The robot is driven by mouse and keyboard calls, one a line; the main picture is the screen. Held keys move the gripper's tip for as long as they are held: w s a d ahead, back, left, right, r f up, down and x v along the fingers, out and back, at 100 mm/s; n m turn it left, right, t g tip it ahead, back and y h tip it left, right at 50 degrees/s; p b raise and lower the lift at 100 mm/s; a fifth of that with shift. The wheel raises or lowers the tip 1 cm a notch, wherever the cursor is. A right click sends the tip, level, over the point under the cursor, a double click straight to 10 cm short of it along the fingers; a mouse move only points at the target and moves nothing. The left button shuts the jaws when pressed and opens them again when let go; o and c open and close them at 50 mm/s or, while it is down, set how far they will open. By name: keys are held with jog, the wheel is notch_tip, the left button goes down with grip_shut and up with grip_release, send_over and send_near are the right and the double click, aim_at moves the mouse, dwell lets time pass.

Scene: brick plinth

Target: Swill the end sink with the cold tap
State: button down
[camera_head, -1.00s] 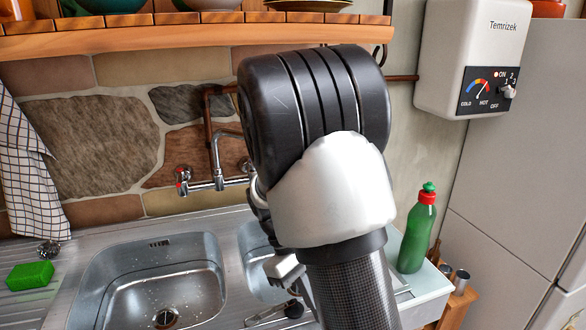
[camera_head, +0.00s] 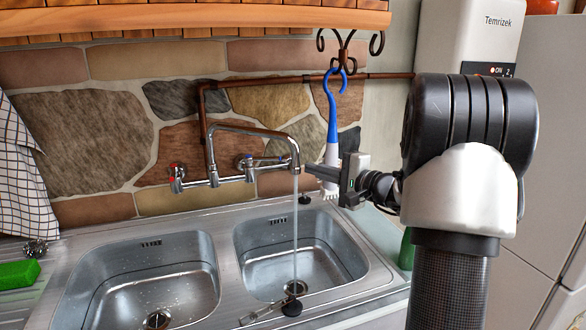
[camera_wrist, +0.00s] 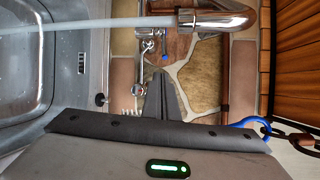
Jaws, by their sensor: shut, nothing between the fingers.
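The chrome mixer tap (camera_head: 250,131) stands at the back of the sink, with its spout over the right basin (camera_head: 262,255). A stream of water (camera_head: 296,230) falls from it into that basin; the stream also shows in the wrist view (camera_wrist: 100,24). The cold tap handle (camera_head: 248,162), marked blue, is right of the red-marked hot tap handle (camera_head: 176,172). The left basin (camera_head: 110,285) is wet with droplets and has no stream. My gripper (camera_head: 312,172) is shut and empty, right of the spout end, apart from the cold handle.
A blue and white brush (camera_head: 332,115) hangs from a hook just behind my gripper. A green sponge (camera_head: 18,273) and a scourer (camera_head: 35,248) lie at left. A wooden shelf (camera_head: 200,24) overhangs the wall. A green bottle (camera_head: 406,250) is mostly hidden behind my arm.

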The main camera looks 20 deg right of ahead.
jog(key=r+x, duration=0.1)
jog(key=x, duration=0.9)
jog(key=shift+d+f, duration=0.15)
jog(key=shift+d, duration=0.1)
jog(key=shift+w, duration=0.15)
